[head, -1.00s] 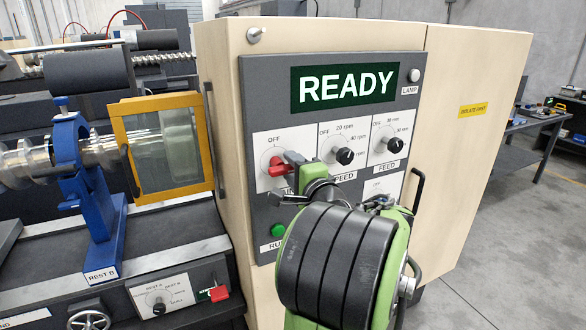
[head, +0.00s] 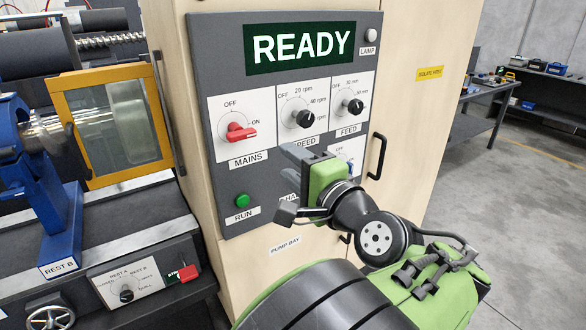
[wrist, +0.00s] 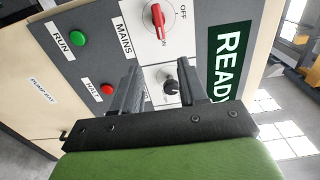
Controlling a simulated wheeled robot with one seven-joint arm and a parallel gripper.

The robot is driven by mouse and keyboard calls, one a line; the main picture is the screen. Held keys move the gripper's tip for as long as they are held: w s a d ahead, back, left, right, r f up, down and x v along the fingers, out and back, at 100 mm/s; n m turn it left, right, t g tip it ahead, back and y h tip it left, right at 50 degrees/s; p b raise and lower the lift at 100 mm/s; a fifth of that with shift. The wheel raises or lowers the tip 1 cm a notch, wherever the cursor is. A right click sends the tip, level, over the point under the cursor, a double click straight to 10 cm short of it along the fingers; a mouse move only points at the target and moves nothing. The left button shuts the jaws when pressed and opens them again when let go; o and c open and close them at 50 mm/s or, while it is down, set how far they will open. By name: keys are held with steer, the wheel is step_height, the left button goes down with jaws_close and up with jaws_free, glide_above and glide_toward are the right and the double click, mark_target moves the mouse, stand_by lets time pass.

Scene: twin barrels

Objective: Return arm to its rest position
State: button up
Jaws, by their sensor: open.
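My gripper (head: 300,155) is green with dark grey fingers and sits in front of the lower middle of the control panel in the head view. In the wrist view my gripper (wrist: 158,85) shows two parallel fingers apart with nothing held, the panel beyond them. The red MAINS switch (head: 238,132) has its handle turned toward ON, clear of the fingers; it also shows in the wrist view (wrist: 158,20). The display (head: 300,47) reads READY.
The beige cabinet has a black door handle (head: 376,156) just right of my gripper. A yellow-framed guard (head: 112,125) and the blue REST B stand (head: 50,200) are at left. A workbench (head: 490,97) stands at far right, with open floor before it.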

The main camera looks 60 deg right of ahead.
stand_by(0.5)
steer(key=w+a+f+n+g+y+p, duration=0.1)
steer(key=w+a+f+n+y, duration=0.25)
steer(key=a+n, duration=0.2)
steer(key=w+a+f+n+g+y, duration=0.2)
steer(key=w+a+n+y, duration=0.15)
steer(key=a, duration=0.35)
steer(key=w+a+f+n+g+y+p, duration=0.1)
steer(key=w+a+f+n+y, duration=0.2)
steer(key=w+a+n, duration=0.25)
steer(key=s+a+f+n+g, duration=0.5)
steer(key=s+a+f+n, duration=0.1)
steer(key=s+a+n, duration=0.4)
steer(key=shift+a+g+h+p, duration=0.35)
steer(key=shift+g+h, duration=0.05)
